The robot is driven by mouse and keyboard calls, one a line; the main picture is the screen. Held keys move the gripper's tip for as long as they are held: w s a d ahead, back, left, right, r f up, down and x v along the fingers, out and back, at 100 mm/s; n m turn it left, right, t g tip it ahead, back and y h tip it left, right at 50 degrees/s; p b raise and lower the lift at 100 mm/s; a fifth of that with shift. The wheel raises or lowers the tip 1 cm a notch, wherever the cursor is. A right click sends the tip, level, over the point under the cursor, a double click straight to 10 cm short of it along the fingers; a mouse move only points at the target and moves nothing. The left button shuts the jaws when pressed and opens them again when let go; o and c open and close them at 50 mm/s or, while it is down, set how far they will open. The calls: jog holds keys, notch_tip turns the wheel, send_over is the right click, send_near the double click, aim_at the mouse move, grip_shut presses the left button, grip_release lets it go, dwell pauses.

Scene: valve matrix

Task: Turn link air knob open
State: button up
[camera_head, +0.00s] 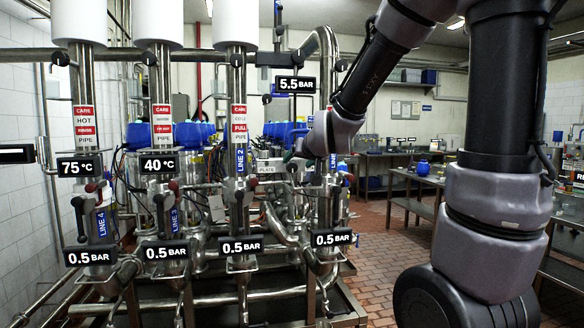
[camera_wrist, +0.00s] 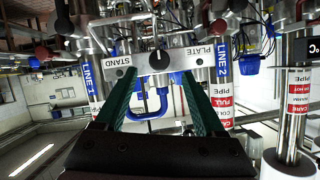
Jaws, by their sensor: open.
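A metal plate (camera_wrist: 185,60) with the words STAND and PLATE on it crosses the upper middle of the wrist view. A round black knob (camera_wrist: 159,60) sits on it between the two words. No label I can read says link air. My gripper (camera_wrist: 160,76) is open, with its green fingers to either side of the knob and nothing visible held between them. I cannot tell whether the fingers touch the plate. In the head view the plate (camera_head: 266,169) shows beside the LINE 2 pipe, and my arm's end hides the knob area.
Vertical steel pipes stand close by, including the LINE 1 pipe (camera_wrist: 91,80) and LINE 2 pipe (camera_wrist: 222,75) in the wrist view. Small dark-handled valves (camera_head: 236,195) stick out of the pipes. A steel table (camera_head: 415,180) stands right, beyond open tiled floor (camera_head: 385,245).

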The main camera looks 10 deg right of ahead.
aim_at(293, 166)
jog(key=x, duration=0.5)
jog(key=shift+w+f, duration=0.1)
jog(key=shift+w, duration=0.25)
grip_shut()
